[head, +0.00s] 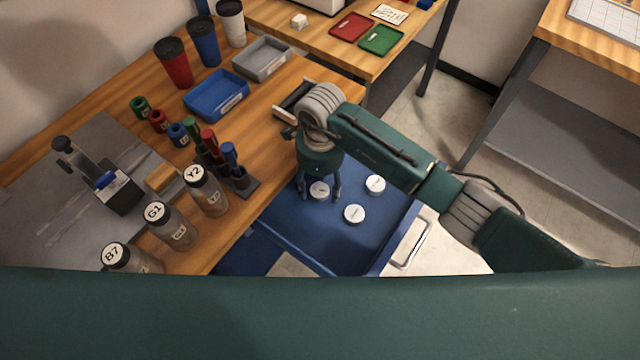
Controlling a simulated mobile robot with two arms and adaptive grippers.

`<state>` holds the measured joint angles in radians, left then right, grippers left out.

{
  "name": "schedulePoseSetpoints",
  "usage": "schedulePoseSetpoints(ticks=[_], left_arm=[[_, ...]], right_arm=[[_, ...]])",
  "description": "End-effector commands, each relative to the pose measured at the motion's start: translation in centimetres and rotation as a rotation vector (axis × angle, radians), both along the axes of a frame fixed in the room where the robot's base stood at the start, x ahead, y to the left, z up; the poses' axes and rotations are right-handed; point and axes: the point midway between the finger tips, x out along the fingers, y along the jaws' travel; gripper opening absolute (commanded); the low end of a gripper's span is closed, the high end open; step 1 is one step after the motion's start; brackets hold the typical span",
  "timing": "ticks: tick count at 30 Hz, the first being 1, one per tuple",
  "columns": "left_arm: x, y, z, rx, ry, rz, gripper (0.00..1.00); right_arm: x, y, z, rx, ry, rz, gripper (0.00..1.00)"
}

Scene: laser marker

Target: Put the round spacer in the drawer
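Several blue surfaces show; a wide blue drawer-like tray (290,222) with a pale handle (412,243) lies below the bench's right edge. Three white round pieces with small dark marks are on it: one at the left (319,191), one at the upper right (375,184) and one at the lower middle (354,214). I cannot tell which is the round spacer. My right gripper (319,189) points down over the left piece. Its fingers are apart, one on each side, with small gaps seen; whether it is above or around the piece is unclear. My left gripper is out of view.
The wooden bench (120,90) holds cups, a blue bin (216,97), a grey bin (262,58), labelled jars (172,228) and a marker stand (240,184).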

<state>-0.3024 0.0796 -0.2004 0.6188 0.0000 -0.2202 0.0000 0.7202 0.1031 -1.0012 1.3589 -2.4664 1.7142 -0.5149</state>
Motion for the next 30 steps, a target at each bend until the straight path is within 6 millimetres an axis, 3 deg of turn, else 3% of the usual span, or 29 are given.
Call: schedulePoseSetpoints(ticks=[10,21,30], left_arm=[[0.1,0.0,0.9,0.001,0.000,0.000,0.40],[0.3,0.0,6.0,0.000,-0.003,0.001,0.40],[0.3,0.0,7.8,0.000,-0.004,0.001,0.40]], right_arm=[[0.0,0.0,0.9,0.001,-0.001,-0.001,0.55],[0.3,-0.1,8.9,-0.001,-0.003,0.001,0.55],[0.4,-0.1,12.3,-0.001,-0.001,0.000,0.55]])
